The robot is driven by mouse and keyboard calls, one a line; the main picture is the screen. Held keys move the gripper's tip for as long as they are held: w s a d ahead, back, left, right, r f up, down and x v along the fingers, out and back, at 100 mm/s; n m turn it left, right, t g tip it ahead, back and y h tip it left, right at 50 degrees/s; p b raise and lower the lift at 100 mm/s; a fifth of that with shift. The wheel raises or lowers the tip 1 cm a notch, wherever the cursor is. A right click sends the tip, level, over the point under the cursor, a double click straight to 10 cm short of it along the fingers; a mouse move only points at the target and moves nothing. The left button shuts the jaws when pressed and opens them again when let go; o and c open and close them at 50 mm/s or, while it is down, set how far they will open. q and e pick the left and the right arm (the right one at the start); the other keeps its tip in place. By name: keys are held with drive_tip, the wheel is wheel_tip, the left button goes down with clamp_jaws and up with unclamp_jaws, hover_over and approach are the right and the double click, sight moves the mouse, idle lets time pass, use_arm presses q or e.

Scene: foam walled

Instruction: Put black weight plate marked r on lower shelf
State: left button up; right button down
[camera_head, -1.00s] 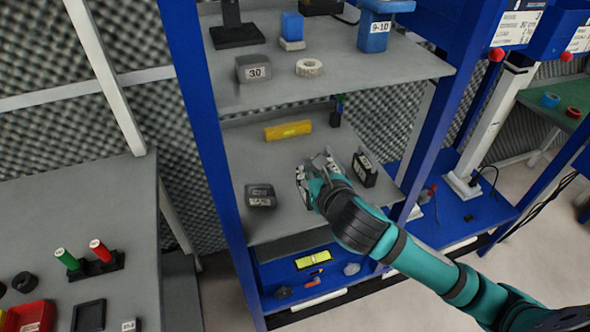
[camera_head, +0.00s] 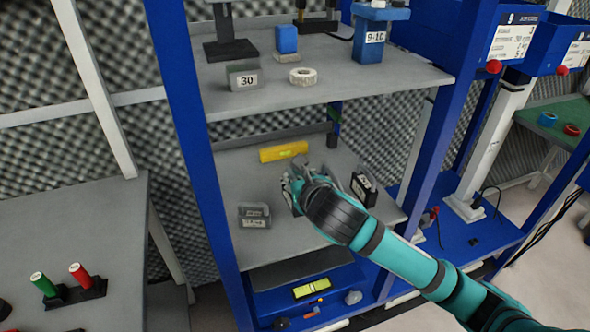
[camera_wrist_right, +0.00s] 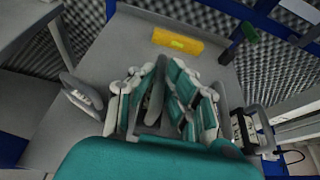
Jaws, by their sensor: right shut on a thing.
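My right gripper (camera_head: 308,178) is over the grey lower shelf (camera_head: 238,176) of the blue-framed rack. In the right wrist view my right gripper (camera_wrist_right: 160,92) is shut on a thin dark plate (camera_wrist_right: 154,103), seen nearly edge-on between the fingers. No mark can be read on it. In the head view the gripper and forearm largely hide the plate. I cannot tell whether it touches the shelf. My left gripper is in neither view.
On this shelf are a yellow level (camera_head: 284,151) behind, a grey weight (camera_head: 254,215) to the left and a black block (camera_head: 363,189) to the right. The upper shelf (camera_head: 340,84) overhangs the back. Bare shelf lies around the gripper.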

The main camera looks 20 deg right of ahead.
drive_tip(key=shift+f, duration=1.75)
drive_tip(key=c, duration=1.8)
unclamp_jaws()
drive_tip(key=shift+f, duration=0.2)
drive_tip(key=o, duration=0.4)
drive_tip(key=shift+s, duration=0.1)
drive_tip(key=shift+o, duration=0.2)
drive_tip(key=v, duration=1.2)
drive_tip(key=shift+p, duration=0.3)
